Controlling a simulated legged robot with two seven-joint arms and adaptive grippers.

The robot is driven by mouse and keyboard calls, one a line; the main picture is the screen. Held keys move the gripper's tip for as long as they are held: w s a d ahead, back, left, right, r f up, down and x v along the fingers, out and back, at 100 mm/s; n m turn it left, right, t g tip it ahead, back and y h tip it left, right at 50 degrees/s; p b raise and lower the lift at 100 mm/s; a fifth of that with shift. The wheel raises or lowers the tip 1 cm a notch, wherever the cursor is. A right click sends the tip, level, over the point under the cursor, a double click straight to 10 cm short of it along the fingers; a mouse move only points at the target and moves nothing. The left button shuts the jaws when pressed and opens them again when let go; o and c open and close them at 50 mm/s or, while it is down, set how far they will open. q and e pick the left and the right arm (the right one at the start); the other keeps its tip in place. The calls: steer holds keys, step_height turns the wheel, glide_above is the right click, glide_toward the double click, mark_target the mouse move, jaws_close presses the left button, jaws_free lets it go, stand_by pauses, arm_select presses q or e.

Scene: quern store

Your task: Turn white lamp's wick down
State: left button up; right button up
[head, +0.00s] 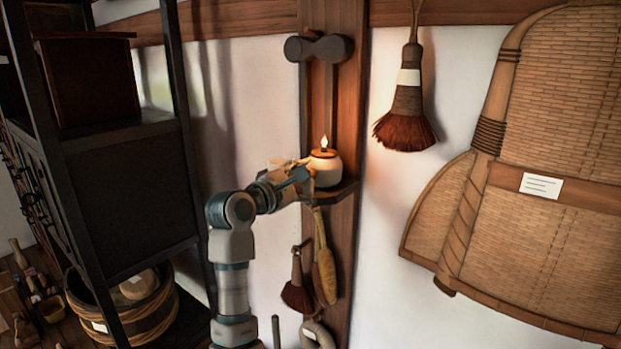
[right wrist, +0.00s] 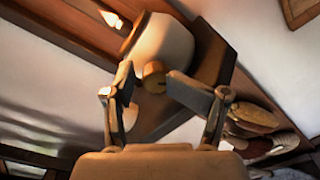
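The white lamp (head: 325,170) stands upright on a small dark wall shelf (head: 338,195), with a lit flame (head: 324,142) on top. In the right wrist view the lamp (right wrist: 163,45) shows large, with its round wooden wick knob (right wrist: 154,77) facing me. My right gripper (head: 304,176) is at the lamp's left side in the head view. In the right wrist view its fingers (right wrist: 152,80) are apart on either side of the knob. A gap shows at the left finger; the right fingertip is very close to the knob, and I cannot tell whether it touches. My left gripper is not in view.
The shelf is on a wooden post (head: 352,90). A small brush (head: 297,285) hangs below it, and a larger brush (head: 406,115) hangs to the right. A big woven basket (head: 560,90) fills the far right. A dark cabinet (head: 125,190) stands left of my arm.

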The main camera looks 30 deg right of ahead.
steer(key=s+a+n+b, duration=0.1)
steer(key=s+a+n, duration=0.15)
steer(key=a, duration=0.35)
steer(key=s+a+n+t+b, duration=0.1)
steer(key=s+a+n, duration=0.15)
steer(key=a, duration=0.25)
steer(key=s+a+n+b, duration=0.1)
steer(key=s+a+n, duration=0.1)
steer(key=a+n, duration=0.3)
steer(key=shift+m, duration=0.7)
steer(key=p+x, duration=0.3)
steer(key=x, duration=1.3)
steer(key=shift+w+d, duration=0.1)
steer(key=shift+d, duration=0.2)
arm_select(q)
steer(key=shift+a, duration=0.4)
arm_select(e)
steer(key=shift+w+r, duration=0.1)
steer(key=shift+w, duration=0.05)
